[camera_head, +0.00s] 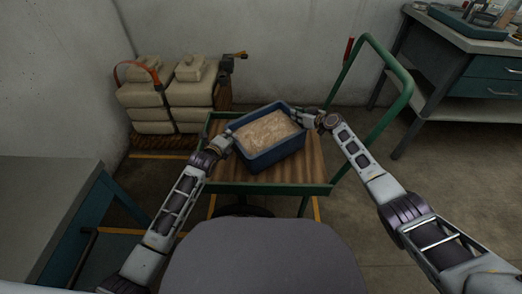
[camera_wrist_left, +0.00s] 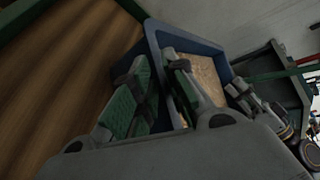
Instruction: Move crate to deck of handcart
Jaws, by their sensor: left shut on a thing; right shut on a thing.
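The blue crate (camera_head: 273,158), filled with pale grainy material, is over the wooden deck of the green-framed handcart (camera_head: 310,177). It is turned at an angle to the deck; whether it rests on the boards or hangs just above them I cannot tell. My left gripper (camera_head: 225,142) is shut on the crate's left wall, and my right gripper (camera_head: 302,117) is shut at its right end. In the left wrist view the left fingers (camera_wrist_left: 160,88) straddle the crate's blue rim (camera_wrist_left: 153,42), with deck boards beside it.
The handcart's green push handle (camera_head: 400,103) rises at the right. Stacked beige sacks (camera_head: 165,95) on a pallet stand behind left. A grey-topped bench (camera_head: 40,205) is at the left front. A workbench (camera_head: 470,65) with drawers is at the back right.

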